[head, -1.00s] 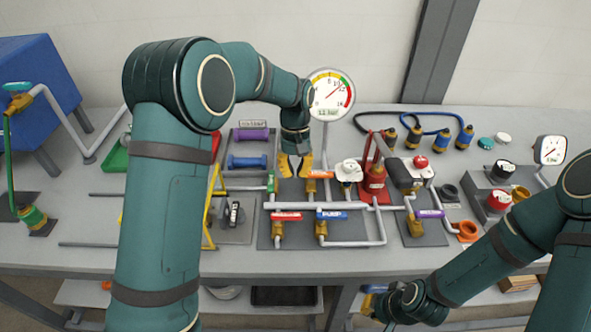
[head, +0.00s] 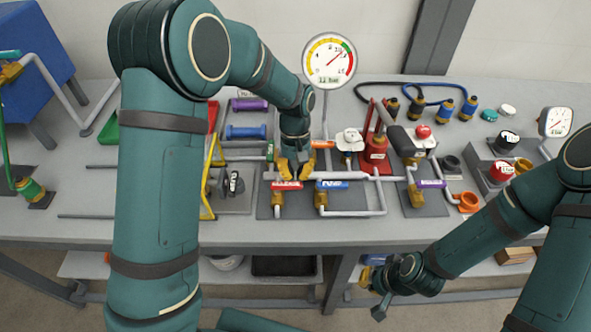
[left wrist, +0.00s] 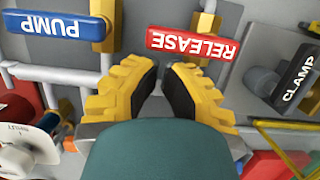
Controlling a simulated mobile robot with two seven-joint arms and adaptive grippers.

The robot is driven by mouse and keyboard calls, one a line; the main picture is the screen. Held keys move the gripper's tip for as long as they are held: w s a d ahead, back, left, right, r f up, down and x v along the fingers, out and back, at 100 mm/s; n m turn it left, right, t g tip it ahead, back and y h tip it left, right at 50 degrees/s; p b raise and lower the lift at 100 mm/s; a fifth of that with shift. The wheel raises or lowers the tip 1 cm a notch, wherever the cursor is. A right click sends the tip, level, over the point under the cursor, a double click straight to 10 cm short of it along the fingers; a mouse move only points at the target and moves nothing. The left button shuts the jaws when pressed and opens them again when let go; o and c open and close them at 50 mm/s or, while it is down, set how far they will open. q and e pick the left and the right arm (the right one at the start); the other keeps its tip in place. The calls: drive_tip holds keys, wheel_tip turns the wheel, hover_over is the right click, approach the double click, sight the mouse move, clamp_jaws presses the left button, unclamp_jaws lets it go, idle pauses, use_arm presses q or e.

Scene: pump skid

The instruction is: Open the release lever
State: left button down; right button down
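The release lever (head: 287,185) is a red handle labelled RELEASE on a brass valve, lying crosswise to the pipe below it. It shows upside down in the left wrist view (left wrist: 192,42). My left gripper (head: 295,176) points down just behind the lever. In the left wrist view its two yellow fingers (left wrist: 160,75) are parted with nothing between them, and the right fingertip is close to the lever. Contact cannot be told. My right arm hangs low at the bench's front edge; its end (head: 379,308) shows no clear fingers.
The blue PUMP handle (head: 332,184) sits just right of the red lever. An orange handle (head: 322,145) and pipes lie behind. A CLAMP handle (left wrist: 298,75) is on the other side. A dial gauge (head: 329,60) stands behind; a red hand pump (head: 376,150) stands to the right.

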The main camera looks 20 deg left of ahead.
sight(301, 185)
use_arm(q)
drive_tip(key=shift+s+d+m+y+p, duration=0.3)
drive_tip(key=shift+d+m+p, duration=0.1)
drive_tip(key=shift+m, duration=0.6)
drive_tip(key=shift+s+d+m+p, duration=0.35)
drive_tip(key=shift+s+m+p, duration=0.1)
drive_tip(key=shift+m, duration=0.65)
drive_tip(key=s+m, duration=0.1)
drive_tip(key=m+y, duration=0.1)
drive_tip(key=m, duration=0.1)
drive_tip(key=shift+s+d+m+p, duration=0.3)
drive_tip(key=shift+s+d, duration=0.05)
drive_tip(key=s+m, duration=0.1)
drive_tip(key=m, duration=0.1)
drive_tip(key=s+m+y, duration=0.1)
drive_tip(key=m, duration=0.1)
drive_tip(key=shift+s+t, duration=0.15)
drive_tip(key=shift+t, duration=0.15)
drive_tip(key=m, duration=0.1)
drive_tip(key=s+m, duration=0.1)
drive_tip(key=m, duration=0.1)
drive_tip(key=s+m, duration=0.1)
drive_tip(key=shift+a+m+t+y, duration=0.25)
drive_tip(key=shift+m+t+y, duration=0.05)
drive_tip(key=shift+t+y, duration=0.1)
drive_tip(key=shift+w, duration=0.1)
